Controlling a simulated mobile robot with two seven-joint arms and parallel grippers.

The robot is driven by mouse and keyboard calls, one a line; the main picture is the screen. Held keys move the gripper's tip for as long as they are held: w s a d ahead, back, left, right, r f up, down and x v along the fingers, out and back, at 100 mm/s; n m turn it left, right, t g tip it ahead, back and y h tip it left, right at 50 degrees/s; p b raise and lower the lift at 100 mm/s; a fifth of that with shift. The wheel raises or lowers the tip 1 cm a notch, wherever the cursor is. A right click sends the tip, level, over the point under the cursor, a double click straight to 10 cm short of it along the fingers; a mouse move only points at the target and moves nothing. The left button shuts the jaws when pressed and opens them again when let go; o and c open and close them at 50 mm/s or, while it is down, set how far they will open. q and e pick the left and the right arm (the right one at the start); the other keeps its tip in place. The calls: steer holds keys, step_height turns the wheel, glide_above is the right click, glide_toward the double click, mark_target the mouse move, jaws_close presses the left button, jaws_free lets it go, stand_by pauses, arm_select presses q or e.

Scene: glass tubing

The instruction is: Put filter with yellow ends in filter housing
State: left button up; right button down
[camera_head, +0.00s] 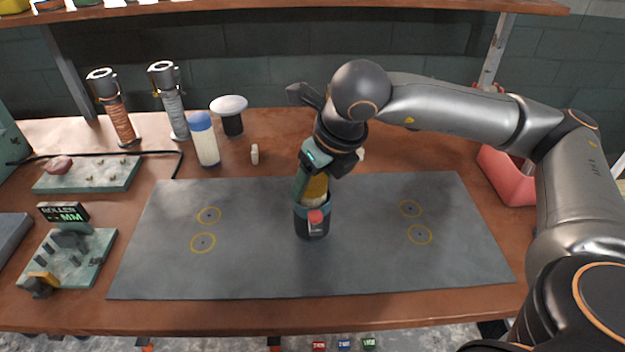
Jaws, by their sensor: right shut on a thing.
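The filter housing (311,226) is a dark upright cup with a teal rim and a red-and-white tag on its front. It stands near the middle of the grey mat. My right gripper (315,182) comes down from above and is shut on the filter with yellow ends (317,190). Only a yellow part of this filter shows between the fingers, at the housing's mouth. How deep the filter sits inside is hidden by the housing wall and the gripper. My left gripper is not in view.
The grey mat (370,270) is clear around the housing. A white filter with blue ends (205,145) stands behind it at the left, near a white-topped black piece (231,115). Two metal-capped cylinders (112,105) stand further left. A red bin (505,175) sits at the right.

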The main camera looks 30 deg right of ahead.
steer(key=shift+c, duration=0.5)
jaws_free()
steer(key=shift+r+p, duration=0.3)
steer(key=shift+p, duration=0.05)
steer(key=v, duration=1.1)
steer(key=shift+s+r, duration=0.15)
steer(key=shift+r, duration=0.15)
